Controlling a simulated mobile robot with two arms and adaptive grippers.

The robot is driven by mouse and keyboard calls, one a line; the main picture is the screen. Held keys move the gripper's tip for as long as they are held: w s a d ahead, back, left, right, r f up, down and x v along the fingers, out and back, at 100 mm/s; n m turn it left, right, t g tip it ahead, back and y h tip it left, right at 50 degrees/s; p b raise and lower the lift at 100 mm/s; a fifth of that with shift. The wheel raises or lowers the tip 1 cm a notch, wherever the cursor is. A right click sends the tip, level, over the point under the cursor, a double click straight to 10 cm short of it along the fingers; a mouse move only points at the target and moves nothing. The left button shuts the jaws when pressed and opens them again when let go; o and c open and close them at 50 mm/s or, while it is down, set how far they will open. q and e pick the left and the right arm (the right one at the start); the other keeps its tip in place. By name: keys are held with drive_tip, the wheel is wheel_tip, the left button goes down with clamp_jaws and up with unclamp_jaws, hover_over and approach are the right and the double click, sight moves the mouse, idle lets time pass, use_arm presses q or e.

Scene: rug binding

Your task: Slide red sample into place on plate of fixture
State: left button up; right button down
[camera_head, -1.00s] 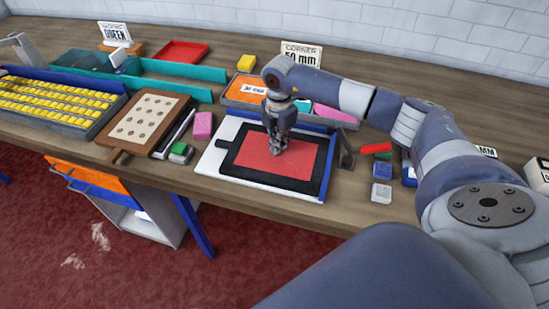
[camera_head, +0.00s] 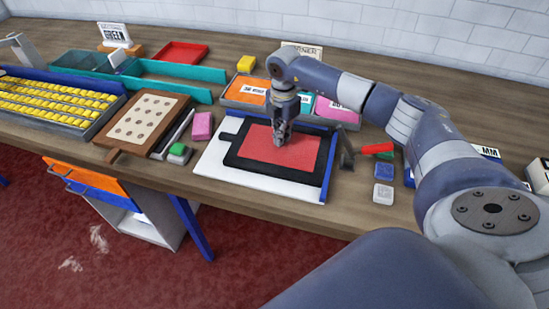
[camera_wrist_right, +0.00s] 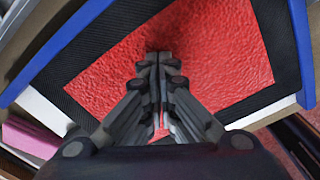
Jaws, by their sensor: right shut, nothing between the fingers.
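The red sample (camera_head: 310,155) lies flat on a black backing with a tab (camera_head: 240,160) on the white plate (camera_head: 215,160) of the fixture. Blue fences run along the plate's back and right sides (camera_head: 330,165). The black border lies close to both; I cannot tell if it touches them. Bare white plate shows at the front and left. My right gripper (camera_head: 281,142) is shut and empty, its tips down at the red surface. In the right wrist view the closed fingertips (camera_wrist_right: 160,58) are over the red sample (camera_wrist_right: 215,50), with a blue fence (camera_wrist_right: 302,40) at the right.
A lever with a red handle (camera_head: 377,149) stands right of the plate, near blue and pale blocks (camera_head: 384,169). Trays (camera_head: 245,88) with coloured pieces stand behind it. A pink block (camera_head: 202,125), a green block (camera_head: 179,152) and a dotted board (camera_head: 140,120) lie to the left.

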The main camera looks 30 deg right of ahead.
drive_tip(key=shift+w+d, duration=0.15)
drive_tip(key=shift+w+d, duration=0.3)
idle(0.3)
drive_tip(key=shift+s+d, duration=0.15)
idle(0.3)
drive_tip(key=shift+s+d, duration=0.25)
drive_tip(key=shift+s, duration=0.1)
drive_tip(key=shift+r, duration=0.15)
wheel_tip(320, 180, up, 7)
drive_tip(key=p, duration=0.5)
idle(0.4)
